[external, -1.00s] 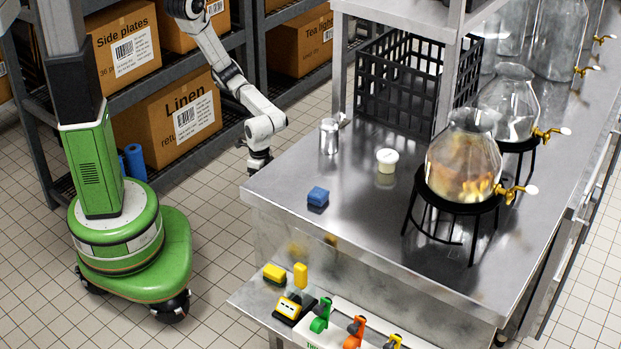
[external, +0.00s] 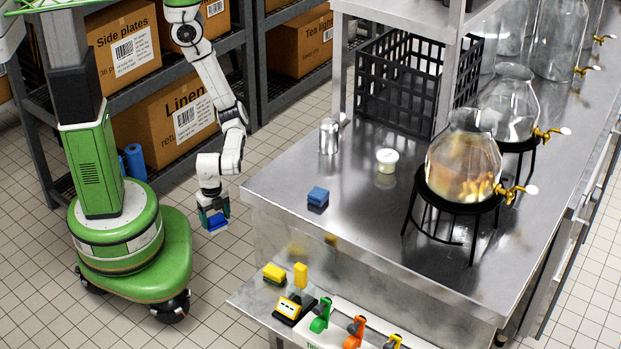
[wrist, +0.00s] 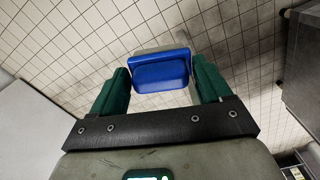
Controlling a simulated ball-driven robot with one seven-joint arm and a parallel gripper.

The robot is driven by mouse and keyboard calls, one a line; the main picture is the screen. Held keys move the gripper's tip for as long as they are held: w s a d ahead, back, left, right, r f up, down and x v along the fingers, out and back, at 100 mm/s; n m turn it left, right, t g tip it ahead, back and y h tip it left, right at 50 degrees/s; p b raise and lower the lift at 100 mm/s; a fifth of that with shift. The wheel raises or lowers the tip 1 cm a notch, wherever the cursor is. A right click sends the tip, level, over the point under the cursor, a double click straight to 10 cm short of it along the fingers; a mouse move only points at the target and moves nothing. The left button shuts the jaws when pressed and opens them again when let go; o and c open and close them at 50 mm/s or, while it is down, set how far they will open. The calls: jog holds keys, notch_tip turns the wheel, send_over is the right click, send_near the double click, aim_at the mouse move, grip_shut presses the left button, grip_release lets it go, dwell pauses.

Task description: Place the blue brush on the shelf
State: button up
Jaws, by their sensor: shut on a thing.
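My gripper (external: 212,217) hangs in the air over the floor, left of the steel table. It is shut on a blue block-like thing (wrist: 160,72), apparently the blue brush, which sits between the green fingers in the wrist view. Its blue lower end (external: 216,226) shows below the fingers in the external view; no bristles can be made out. A low steel shelf (external: 253,298) juts out below the table top at the front and is apart from my gripper.
The steel table (external: 350,235) carries another blue block (external: 318,197), a metal shaker (external: 329,136), a white-lidded jar (external: 386,161), a black crate (external: 392,84) and glass dispensers (external: 464,160). Yellow blocks (external: 300,275) and colored-handled items (external: 320,315) stand on the low shelf. A box rack (external: 165,155) stands behind my arm.

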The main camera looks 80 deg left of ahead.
jog(key=w+d+r+m+p, duration=0.2)
jog(key=w+d+r+m, duration=0.15)
jog(key=d+r, duration=0.65)
jog(key=w+d+r+m+p, duration=0.25)
jog(key=d+r+m, duration=0.25)
jog(key=d+r, duration=0.5)
jog(key=s+f+m+p, duration=0.2)
jog(key=s+f+m, duration=0.2)
jog(key=f+m, duration=0.2)
jog(key=w+d+f+b, duration=0.7)
jog(key=d+f+b, duration=0.2)
jog(key=d+b, duration=0.1)
jog(key=shift+w+d+f+b, duration=0.25)
jog(key=shift+w+f+b, duration=0.05)
jog(key=shift+w+f, duration=0.1)
jog(key=shift+m, duration=0.25)
jog(key=b, duration=0.2)
jog(key=f+b, duration=0.1)
jog(key=shift+w+d+f+b, duration=0.25)
jog(key=shift+w+d+b, duration=0.05)
jog(key=shift+d+b, duration=0.1)
jog(key=shift+f+b, duration=0.8)
jog(key=shift+f, duration=0.35)
